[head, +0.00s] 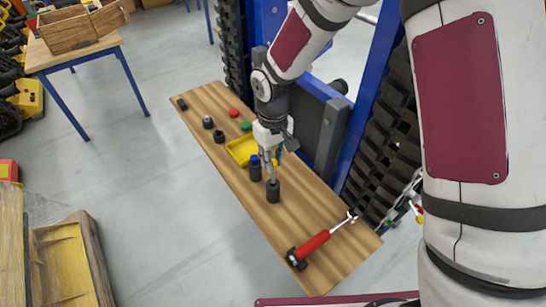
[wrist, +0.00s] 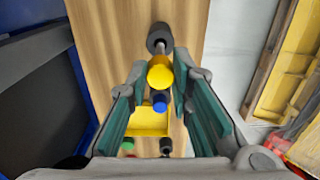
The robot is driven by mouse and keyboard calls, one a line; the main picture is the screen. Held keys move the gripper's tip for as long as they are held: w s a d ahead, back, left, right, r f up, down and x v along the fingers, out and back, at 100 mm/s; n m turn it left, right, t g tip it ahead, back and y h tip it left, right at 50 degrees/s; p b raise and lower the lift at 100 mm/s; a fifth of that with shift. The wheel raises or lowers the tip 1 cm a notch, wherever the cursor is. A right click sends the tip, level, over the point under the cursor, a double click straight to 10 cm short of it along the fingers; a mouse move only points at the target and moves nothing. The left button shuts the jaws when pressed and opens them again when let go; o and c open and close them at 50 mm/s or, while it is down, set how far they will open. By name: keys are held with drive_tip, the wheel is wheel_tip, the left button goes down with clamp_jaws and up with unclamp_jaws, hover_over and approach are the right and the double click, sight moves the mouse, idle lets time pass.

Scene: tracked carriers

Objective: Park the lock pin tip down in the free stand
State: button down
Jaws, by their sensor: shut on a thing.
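The lock pin has a yellow head (wrist: 160,72) and a grey shaft. My gripper (wrist: 159,75) is shut on the head, with teal pads on either side. In the head view my gripper (head: 273,153) is above a black stand (head: 273,191), and the shaft points down at it. The stand also shows in the wrist view (wrist: 158,37). The tip meets the stand's top in both views; I cannot tell how deep it is. A second black stand beside it holds a blue-topped piece (head: 255,162), seen as a blue head (wrist: 160,103) in the wrist view.
A yellow tray (head: 238,151), a red piece (head: 234,113), a green piece (head: 246,126) and small dark pieces (head: 208,122) are on the wooden bench (head: 225,165). A red-handled tool (head: 315,243) lies at its near end. Bench is clear between stand and tool.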

sight(273, 183)
drive_tip(key=shift+f+b, duration=1.35)
drive_tip(key=shift+f, duration=2.45)
drive_tip(key=c, duration=1.4)
unclamp_jaws()
drive_tip(key=shift+o, duration=0.2)
drive_tip(key=shift+r, duration=0.1)
wheel_tip(273, 183, up, 12)
drive_tip(key=shift+f, duration=0.1)
drive_tip(key=s+d+r+m+t, duration=0.25)
drive_tip(key=s+d+r, duration=0.35)
drive_tip(key=d+r, duration=0.3)
drive_tip(key=s+d+r+m+t, duration=0.25)
drive_tip(key=s+d+r, duration=0.35)
drive_tip(key=r, duration=0.5)
drive_tip(key=s+d+r+m, duration=0.1)
drive_tip(key=s+d+r, duration=0.1)
drive_tip(key=s, duration=0.5)
drive_tip(key=shift+d+m, duration=0.4)
drive_tip(key=shift+d, duration=0.15)
